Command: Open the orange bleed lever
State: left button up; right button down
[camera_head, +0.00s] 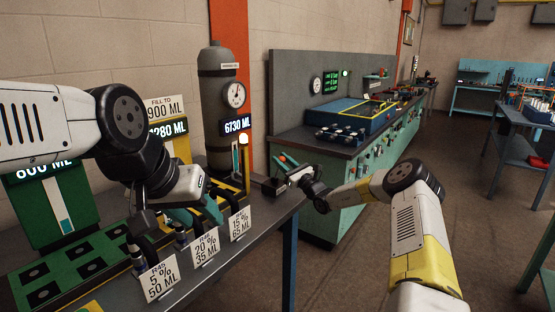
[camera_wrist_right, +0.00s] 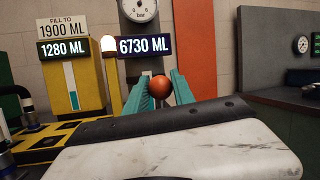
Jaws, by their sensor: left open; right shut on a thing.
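The orange bleed lever's round knob (camera_wrist_right: 160,87) sits between the two teal fingers of my right gripper (camera_wrist_right: 161,92) in the right wrist view. The gripper is shut on it. In the head view the orange of the lever (camera_head: 282,158) shows small beside my right gripper (camera_head: 288,162), at the right end of the bench. The lever's shaft and base are hidden, so its angle cannot be told. My left gripper (camera_head: 143,220) is open and hangs low over the hose ends on the bench, partly hidden by its own wrist.
A grey cylinder (camera_head: 216,95) with a gauge (camera_head: 234,94) and a 6730 ML display (camera_head: 237,127) stands behind. A lit lamp (camera_head: 244,139) is near it. White percent cards (camera_head: 160,282) line the bench front. A teal workbench (camera_head: 345,190) stands behind right; open floor lies right.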

jog(key=shift+s+d+f+m+t+y, duration=0.35)
jog(key=shift+d+t, duration=0.2)
jog(key=shift+t, duration=0.15)
jog(key=shift+s+d+f+m+t+y, duration=0.3)
jog(key=shift+d+t, duration=0.2)
jog(key=shift+t, duration=0.2)
jog(key=c, duration=1.1)
grip_release()
jog(key=shift+o, duration=0.2)
jog(key=shift+s, duration=0.1)
jog(key=shift+v, duration=3.9)
jog(key=shift+c, duration=0.4)
